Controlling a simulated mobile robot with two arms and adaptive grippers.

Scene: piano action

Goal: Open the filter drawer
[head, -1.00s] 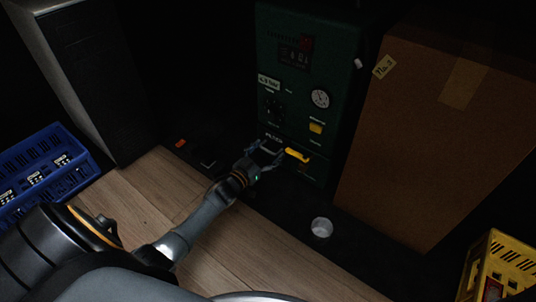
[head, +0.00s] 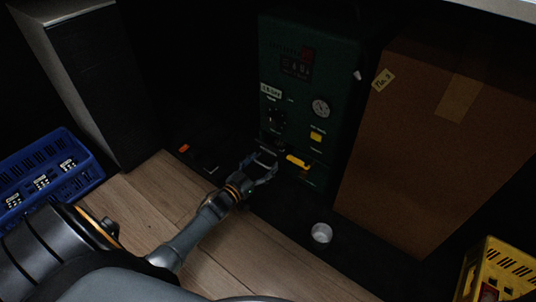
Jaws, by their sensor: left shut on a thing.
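The green machine (head: 335,85) stands at the back, with the dark filter drawer low on its front. A yellow lever (head: 298,161) sits on the lower front, just right of my left gripper. My left gripper (head: 266,162) is at the lower left of the machine's front, shut on what looks like the filter drawer's handle. The fingers and dim light hide most of the handle. I cannot tell how far out the drawer stands. My right gripper is not in view.
A cardboard box (head: 430,140) stands close to the machine's right. A white cup (head: 321,233) is on the dark mat in front. A blue crate (head: 50,178) is at left and a yellow crate (head: 497,268) at lower right. Bare wooden floor (head: 160,200) lies in front.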

